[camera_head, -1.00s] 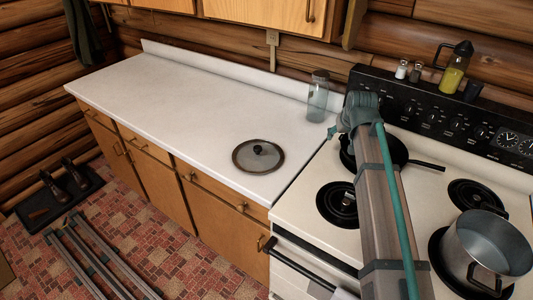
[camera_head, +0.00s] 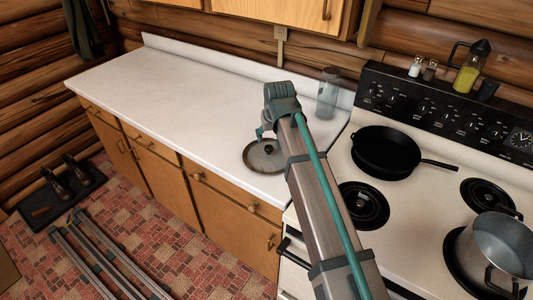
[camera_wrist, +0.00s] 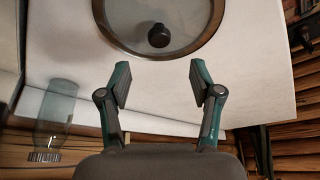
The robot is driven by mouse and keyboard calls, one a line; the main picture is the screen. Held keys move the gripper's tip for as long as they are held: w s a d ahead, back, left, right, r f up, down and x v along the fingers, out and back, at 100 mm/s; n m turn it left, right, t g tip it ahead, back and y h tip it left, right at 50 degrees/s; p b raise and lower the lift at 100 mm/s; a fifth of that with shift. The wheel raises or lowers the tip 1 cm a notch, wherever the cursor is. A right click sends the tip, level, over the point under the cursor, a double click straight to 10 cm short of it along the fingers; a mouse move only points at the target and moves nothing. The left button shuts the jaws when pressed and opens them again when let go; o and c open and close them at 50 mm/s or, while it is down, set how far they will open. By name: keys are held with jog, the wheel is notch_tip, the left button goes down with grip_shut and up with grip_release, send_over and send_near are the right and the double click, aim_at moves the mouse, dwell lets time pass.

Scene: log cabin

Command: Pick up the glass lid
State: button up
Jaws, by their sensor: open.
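The glass lid (camera_head: 257,161) lies flat on the white counter near its right front end; it is round, with a dark rim and a black knob (camera_head: 268,149). In the head view my arm hides its right part. In the wrist view the glass lid (camera_wrist: 190,15) is at the top, with its knob (camera_wrist: 159,35) beyond the fingertips and roughly centred between them. My gripper (camera_wrist: 160,82) is open and empty, with its two teal fingers apart. In the head view my gripper (camera_head: 262,134) is beside the lid, partly hidden by my arm.
A clear glass jar (camera_head: 327,94) stands on the counter near the backsplash; it also shows in the wrist view (camera_wrist: 54,115). The stove to the right carries a black skillet (camera_head: 385,150) and a steel pot (camera_head: 495,250). The counter left of the lid is clear.

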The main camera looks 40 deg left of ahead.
aim_at(269, 147)
jog(key=shift+p+x, duration=1.7)
jog(key=shift+x, duration=2.8)
jog(key=shift+d, duration=0.1)
grip_shut()
